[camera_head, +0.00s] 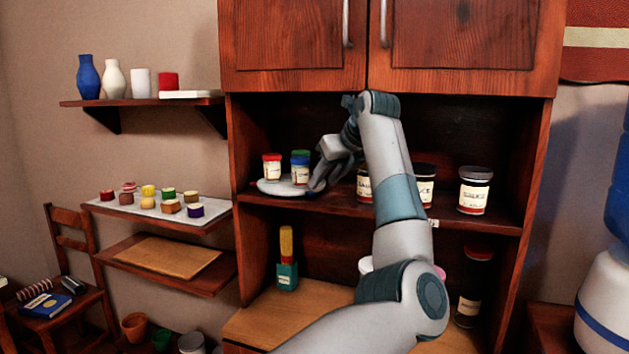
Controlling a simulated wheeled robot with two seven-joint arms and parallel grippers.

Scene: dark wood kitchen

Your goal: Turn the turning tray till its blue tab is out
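The turning tray (270,188) is a round light-grey disc on the cabinet's middle shelf, at its left end. I cannot make out a blue tab on the tray's visible rim. My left gripper (317,187) is at the tray's right edge, pointing down and left. It hides that part of the rim. Whether it touches the tray, and whether its fingers are apart, I cannot tell. My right gripper is not in view.
Sauce jars (475,190) stand along the same shelf to the right, partly behind my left arm. Closed cabinet doors (455,40) are above. A green holder (287,276) with a yellow-handled item stands on the level below. Side shelves with small items (160,205) are at the left.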

